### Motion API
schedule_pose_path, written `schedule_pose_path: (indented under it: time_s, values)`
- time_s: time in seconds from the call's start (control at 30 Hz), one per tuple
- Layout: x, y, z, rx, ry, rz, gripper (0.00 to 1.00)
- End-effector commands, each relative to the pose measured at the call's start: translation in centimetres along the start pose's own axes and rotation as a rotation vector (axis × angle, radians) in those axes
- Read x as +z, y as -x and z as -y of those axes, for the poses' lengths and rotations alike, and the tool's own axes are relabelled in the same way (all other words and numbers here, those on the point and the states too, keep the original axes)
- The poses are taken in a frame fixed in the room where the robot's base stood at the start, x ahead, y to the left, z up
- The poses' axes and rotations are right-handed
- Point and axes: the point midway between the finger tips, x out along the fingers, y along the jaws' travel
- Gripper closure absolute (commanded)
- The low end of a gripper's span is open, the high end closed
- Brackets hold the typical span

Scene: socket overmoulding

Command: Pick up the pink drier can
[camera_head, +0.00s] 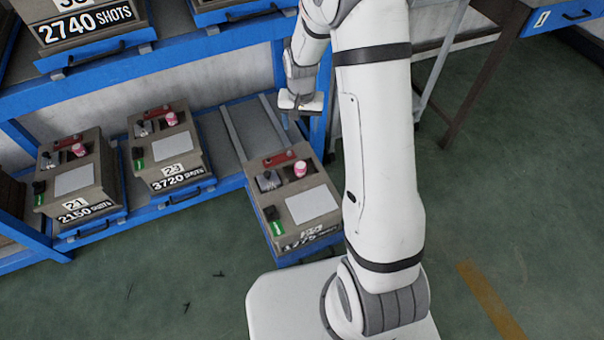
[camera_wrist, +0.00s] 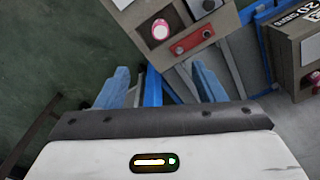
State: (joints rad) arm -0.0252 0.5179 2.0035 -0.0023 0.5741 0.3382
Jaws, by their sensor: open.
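A pink drier can (camera_head: 300,168) with a pale top stands in a recess on top of the pulled-out grey-brown mould box (camera_head: 312,205). It also shows in the wrist view (camera_wrist: 160,29), top centre, beyond my fingertips. My gripper (camera_head: 300,114) is above and behind that box, near the rack. In the wrist view my gripper (camera_wrist: 161,84) has its two blue fingers wide apart with nothing between them. The can is clear of the fingers. Similar pink cans stand on two other boxes, one at the far left (camera_head: 79,149) and one left of centre (camera_head: 171,118).
A red part (camera_wrist: 192,41) and a dark grey part (camera_head: 268,181) sit beside the can on the same box. The blue rack (camera_head: 165,205) holds other boxes at left, with an upper shelf above. A table leg (camera_head: 470,80) stands at right. Green floor is open at front.

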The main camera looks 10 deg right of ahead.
Motion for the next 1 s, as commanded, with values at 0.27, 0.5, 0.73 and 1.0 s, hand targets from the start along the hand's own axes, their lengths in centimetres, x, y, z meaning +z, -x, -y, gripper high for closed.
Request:
schedule_pose_path:
  time_s: [0.27, 0.5, 0.73, 1.0]
  values:
    - [-1.7, -13.5, 0.7, 0.014, -0.065, 0.038, 0.37]
    - [-1.9, -16.9, 0.8, 0.017, -0.083, 0.045, 0.37]
    - [-1.8, -19.2, 0.7, 0.016, -0.083, 0.044, 0.37]
    - [-1.4, -22.8, 0.1, 0.017, -0.082, 0.046, 0.37]
